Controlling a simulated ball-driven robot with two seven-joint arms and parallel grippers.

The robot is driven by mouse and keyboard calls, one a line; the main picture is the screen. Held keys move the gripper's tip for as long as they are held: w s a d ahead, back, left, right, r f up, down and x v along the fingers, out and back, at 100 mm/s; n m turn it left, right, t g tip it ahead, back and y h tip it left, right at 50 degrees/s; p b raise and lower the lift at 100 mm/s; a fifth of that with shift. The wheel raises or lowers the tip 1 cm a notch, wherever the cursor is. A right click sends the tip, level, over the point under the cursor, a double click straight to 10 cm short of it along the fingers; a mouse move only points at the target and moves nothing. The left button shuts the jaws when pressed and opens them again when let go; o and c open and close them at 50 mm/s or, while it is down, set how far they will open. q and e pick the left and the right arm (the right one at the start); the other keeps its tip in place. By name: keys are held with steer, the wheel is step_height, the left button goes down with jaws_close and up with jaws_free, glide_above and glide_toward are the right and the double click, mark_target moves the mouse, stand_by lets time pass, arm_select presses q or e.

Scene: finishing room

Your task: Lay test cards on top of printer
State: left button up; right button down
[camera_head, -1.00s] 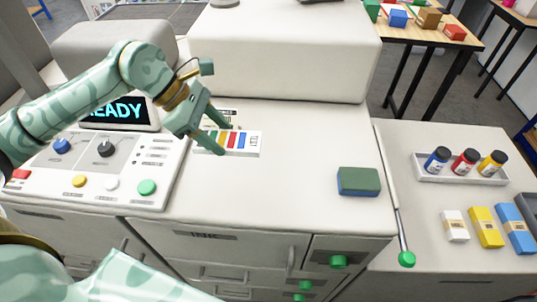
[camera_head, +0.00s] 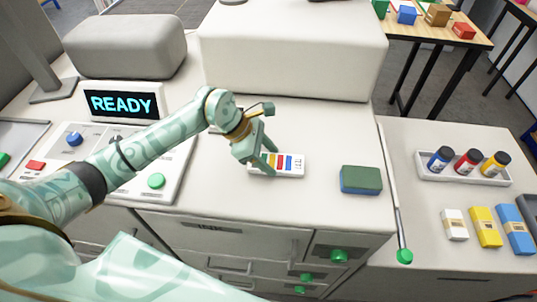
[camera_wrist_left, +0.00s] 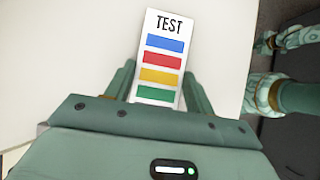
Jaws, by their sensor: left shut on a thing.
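A white test card (camera_head: 291,164) with blue, red, yellow and green bars and the word TEST is between the fingers of my left gripper (camera_head: 266,163). The gripper is shut on its green-bar end. The card also shows in the left wrist view (camera_wrist_left: 163,55), with the TEST end pointing away from the gripper. It is over the light front surface of the printer (camera_head: 235,195); I cannot tell whether it touches that surface. I cannot tell if it is one card or a stack.
A green and blue block (camera_head: 361,180) lies to the right of the card. A raised white housing (camera_head: 290,55) stands behind. The READY display (camera_head: 124,103) and button panel (camera_head: 170,160) are left. Bottles in a tray (camera_head: 466,181) and small packs (camera_head: 486,227) are on the right-hand surface.

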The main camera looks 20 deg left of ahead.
arm_select(q)
steer(key=shift+f, duration=0.1)
steer(key=o, duration=1)
steer(key=shift+o, duration=0.2)
steer(key=b+v, duration=0.1)
steer(key=v, duration=1.1)
